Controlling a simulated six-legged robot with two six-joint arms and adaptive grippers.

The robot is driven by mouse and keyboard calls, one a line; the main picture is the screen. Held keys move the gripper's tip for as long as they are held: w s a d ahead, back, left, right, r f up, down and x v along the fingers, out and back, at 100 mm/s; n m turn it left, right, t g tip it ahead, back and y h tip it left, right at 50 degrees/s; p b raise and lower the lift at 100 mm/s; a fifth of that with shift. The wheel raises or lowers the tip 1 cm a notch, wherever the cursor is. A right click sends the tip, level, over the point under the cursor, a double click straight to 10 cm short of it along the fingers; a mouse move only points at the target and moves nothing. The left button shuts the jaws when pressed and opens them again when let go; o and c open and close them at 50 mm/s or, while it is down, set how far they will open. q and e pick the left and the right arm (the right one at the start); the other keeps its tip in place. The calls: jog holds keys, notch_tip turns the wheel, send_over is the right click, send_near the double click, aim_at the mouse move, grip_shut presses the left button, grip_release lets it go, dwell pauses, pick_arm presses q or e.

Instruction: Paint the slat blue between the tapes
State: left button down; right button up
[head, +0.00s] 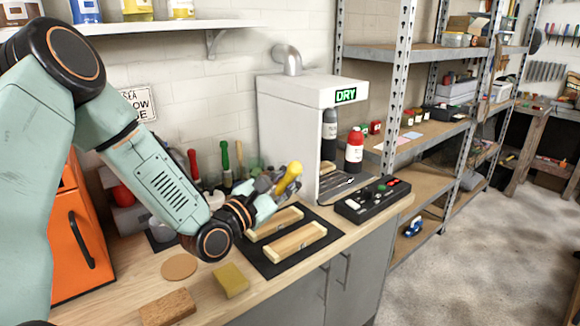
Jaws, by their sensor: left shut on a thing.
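Two pale wooden slats lie on a black mat (265,262): a near slat (297,243) and a far slat (277,223) partly behind my gripper. I see no blue paint on them; any tapes are too small to make out surely. My left gripper (272,190) is shut on a yellow-handled tool (290,178), held above the far slat. The tool's working end is hidden by the gripper. Tools with a red handle (194,166) and a green handle (226,157) stand behind my wrist. My right gripper is not in view.
A white cabinet marked DRY (285,120) stands behind the mat, with a red bottle (354,150) beside it. A black control box (373,199) sits at the right. A yellow sponge-like block (231,280) and a brown block (168,307) lie on the bench front.

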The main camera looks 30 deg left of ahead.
pick_arm(q)
jog(key=shift+a+f+b, duration=0.2)
jog(key=shift+f+b, duration=0.05)
jog(key=shift+f, duration=0.25)
jog(key=shift+a+f+b, duration=0.2)
jog(key=shift+f, duration=0.3)
notch_tip(320, 180, down, 4)
jog(key=b, duration=0.3)
jog(key=shift+d, duration=0.1)
